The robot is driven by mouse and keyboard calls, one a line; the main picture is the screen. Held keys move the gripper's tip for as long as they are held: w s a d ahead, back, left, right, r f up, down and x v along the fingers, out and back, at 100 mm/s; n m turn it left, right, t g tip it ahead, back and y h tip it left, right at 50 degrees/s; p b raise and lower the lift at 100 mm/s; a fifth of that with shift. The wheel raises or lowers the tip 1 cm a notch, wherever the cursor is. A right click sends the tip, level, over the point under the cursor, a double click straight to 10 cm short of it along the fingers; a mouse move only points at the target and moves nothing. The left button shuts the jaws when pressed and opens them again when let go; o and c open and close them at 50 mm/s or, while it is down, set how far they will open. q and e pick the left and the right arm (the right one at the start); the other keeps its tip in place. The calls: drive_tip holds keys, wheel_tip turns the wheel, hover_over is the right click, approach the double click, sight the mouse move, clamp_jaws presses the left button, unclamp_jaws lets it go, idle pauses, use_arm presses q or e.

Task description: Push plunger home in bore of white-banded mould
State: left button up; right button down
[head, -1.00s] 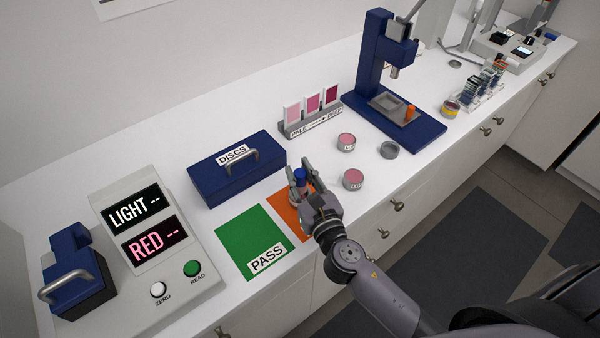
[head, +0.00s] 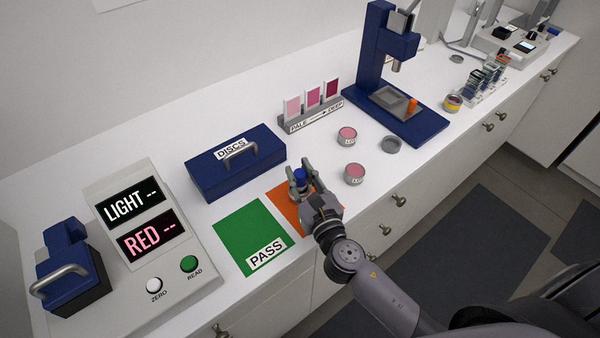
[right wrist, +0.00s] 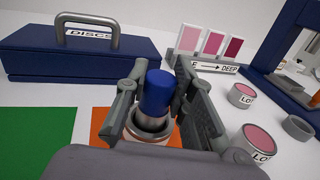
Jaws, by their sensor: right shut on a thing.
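A plunger with a blue cylindrical knob (head: 299,175) stands upright between the fingers of my right gripper (head: 300,183), above the orange mat. In the right wrist view the blue knob (right wrist: 157,92) sits on a pale metal stem, with a grey collar and a pale band (right wrist: 140,140) below it. My right gripper (right wrist: 153,100) is shut on the plunger. The pale-banded piece may be the white-banded mould; the gripper hides much of it, and I cannot tell how deep the plunger sits. My left gripper is out of view.
The orange mat (head: 283,208) and green PASS mat (head: 240,228) lie nearby. Behind is the blue DISCS box (head: 210,176). Two pink-topped jars (head: 354,173) and a grey ring (head: 391,146) stand right. A blue press (head: 373,60) with an orange piece (head: 412,105) stands farther back.

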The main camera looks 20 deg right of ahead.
drive_tip(key=shift+f, duration=0.25)
drive_tip(key=c, duration=1.3)
unclamp_jaws()
drive_tip(key=s, duration=0.8)
drive_tip(key=s+d, duration=0.1)
drive_tip(key=s, duration=0.3)
